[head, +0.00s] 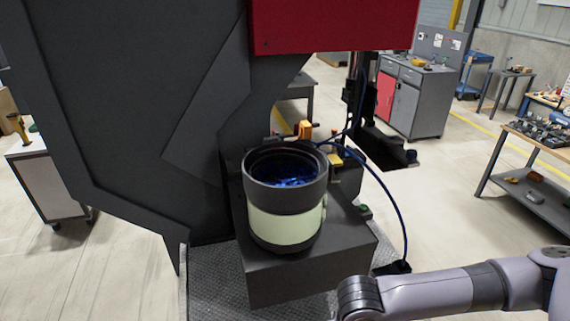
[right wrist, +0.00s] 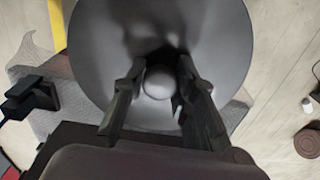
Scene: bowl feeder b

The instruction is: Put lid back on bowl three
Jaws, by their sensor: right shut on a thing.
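The bowl (head: 286,205) stands upright on a dark block in the head view. It has a dark rim and a pale green band, its top is open, and blue pieces (head: 287,175) lie inside. The lid (right wrist: 205,45) fills much of the right wrist view as a round grey disc with a ball-shaped knob (right wrist: 159,83). My right gripper (right wrist: 158,85) is shut on that knob, one finger on each side. In the head view only part of my right arm shows at the lower right; its gripper and the lid are out of view there. My left gripper is not in view.
The dark block (head: 310,270) stands on a metal tread plate. A tall dark machine with a red panel (head: 330,25) rises behind and left of the bowl. A blue cable (head: 397,205) loops to the bowl's right. Open floor lies further right, before a workbench (head: 535,175).

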